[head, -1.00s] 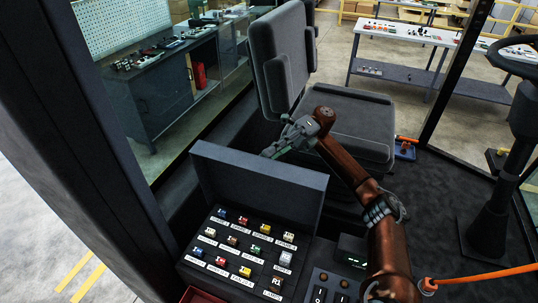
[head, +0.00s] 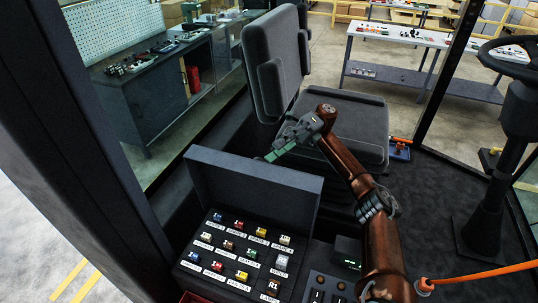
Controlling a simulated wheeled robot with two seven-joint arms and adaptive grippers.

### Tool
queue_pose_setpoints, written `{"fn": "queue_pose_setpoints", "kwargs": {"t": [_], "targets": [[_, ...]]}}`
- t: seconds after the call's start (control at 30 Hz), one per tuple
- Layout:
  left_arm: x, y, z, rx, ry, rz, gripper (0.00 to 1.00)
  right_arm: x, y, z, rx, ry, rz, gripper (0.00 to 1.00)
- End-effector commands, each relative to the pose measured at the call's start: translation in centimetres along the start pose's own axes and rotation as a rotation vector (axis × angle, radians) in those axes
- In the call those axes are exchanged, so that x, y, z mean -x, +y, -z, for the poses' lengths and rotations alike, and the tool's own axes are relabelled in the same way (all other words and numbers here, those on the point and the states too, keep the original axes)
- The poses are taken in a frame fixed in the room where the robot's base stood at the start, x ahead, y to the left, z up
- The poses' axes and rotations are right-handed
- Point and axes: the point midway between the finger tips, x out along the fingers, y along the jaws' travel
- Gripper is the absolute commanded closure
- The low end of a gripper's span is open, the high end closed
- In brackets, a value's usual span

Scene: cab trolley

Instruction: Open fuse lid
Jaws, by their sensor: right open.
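The fuse box lid (head: 250,188) is a dark grey panel that stands raised at the back of the fuse box (head: 208,222). Below it, several coloured fuses and a relay marked R1 (head: 273,284) sit in labelled rows and are uncovered. My right gripper (head: 277,152) is above and behind the lid's top edge, in front of the seat. It is open, and I see nothing held in it. It looks apart from the lid. My left gripper is not in the head view.
The operator seat (head: 335,125) stands behind my right arm. A steering wheel (head: 510,52) on a column is at the right. An orange cable (head: 480,275) runs at the lower right. A small dark device with a green display (head: 348,257) and switches lie beside the fuse box. A dark cab post fills the left.

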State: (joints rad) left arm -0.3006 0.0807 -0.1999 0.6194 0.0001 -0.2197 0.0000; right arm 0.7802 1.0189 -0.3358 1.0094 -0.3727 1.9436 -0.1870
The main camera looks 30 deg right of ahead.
Motion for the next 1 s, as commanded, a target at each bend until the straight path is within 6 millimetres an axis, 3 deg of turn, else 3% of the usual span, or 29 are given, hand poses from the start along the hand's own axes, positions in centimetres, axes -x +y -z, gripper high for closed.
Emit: {"fn": "queue_pose_setpoints", "kwargs": {"t": [0.23, 0.83, 1.0], "targets": [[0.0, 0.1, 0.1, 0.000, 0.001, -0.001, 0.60, 2.0, 0.0, 0.0, 0.000, -0.001, 0.002, 0.59], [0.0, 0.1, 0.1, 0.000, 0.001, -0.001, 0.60, 2.0, 0.1, -0.1, 0.007, 0.000, -0.001, 0.59], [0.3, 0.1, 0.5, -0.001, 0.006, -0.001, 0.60, 0.2, 3.0, -2.5, 0.155, -0.018, -0.049, 0.59]]}}
